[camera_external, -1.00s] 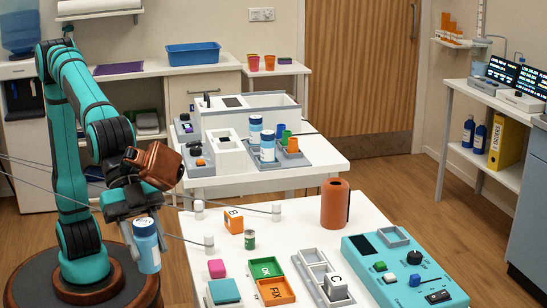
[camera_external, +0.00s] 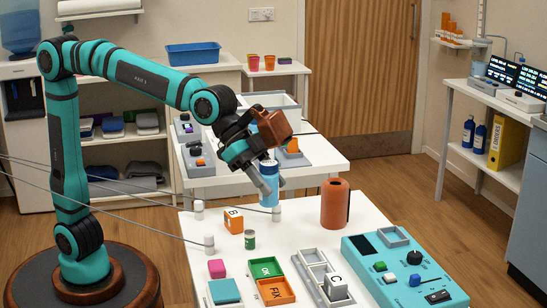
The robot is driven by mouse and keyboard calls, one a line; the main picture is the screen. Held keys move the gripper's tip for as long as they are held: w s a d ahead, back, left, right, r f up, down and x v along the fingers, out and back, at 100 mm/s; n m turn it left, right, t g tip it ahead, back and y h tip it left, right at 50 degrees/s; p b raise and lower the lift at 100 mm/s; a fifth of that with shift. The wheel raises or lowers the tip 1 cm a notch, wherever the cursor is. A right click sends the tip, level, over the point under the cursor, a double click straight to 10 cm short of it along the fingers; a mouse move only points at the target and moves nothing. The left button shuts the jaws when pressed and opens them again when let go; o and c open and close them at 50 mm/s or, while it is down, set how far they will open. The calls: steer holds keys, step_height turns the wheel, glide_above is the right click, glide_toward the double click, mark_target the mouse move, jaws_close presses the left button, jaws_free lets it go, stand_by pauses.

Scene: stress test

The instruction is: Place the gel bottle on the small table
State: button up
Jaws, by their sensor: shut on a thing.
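A blue bottle with a white label or cap (camera_external: 269,192), which looks like the gel bottle, is held upright in my gripper (camera_external: 266,184). My gripper is shut on it above the gap between the near white table (camera_external: 395,218) and the middle white table (camera_external: 333,165). The bottle's base overlaps the near table's back edge in the picture; I cannot tell whether it touches. A small table (camera_external: 297,69) with coloured cups stands at the back, beside the shelf unit. I cannot tell which table is the task's small table.
A grey tray (camera_external: 293,154) sits on the middle table, partly hidden by my arm.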

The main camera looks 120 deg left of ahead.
steer(key=a, duration=0.5)
steer(key=shift+n, duration=0.3)
steer(key=shift+s+d+f, duration=0.1)
steer(key=shift+s+f, duration=0.05)
steer(key=shift+f, duration=3.6)
steer(key=shift+s+d+f, duration=0.1)
steer(key=shift+f, duration=3.65)
steer(key=o, duration=1.1)
steer(key=shift+f, duration=0.15)
steer(key=shift+r, duration=0.3)
steer(key=v, duration=1.1)
steer(key=shift+s+d+r, duration=0.1)
steer(key=shift+s+r, duration=0.1)
steer(key=shift+s, duration=0.15)
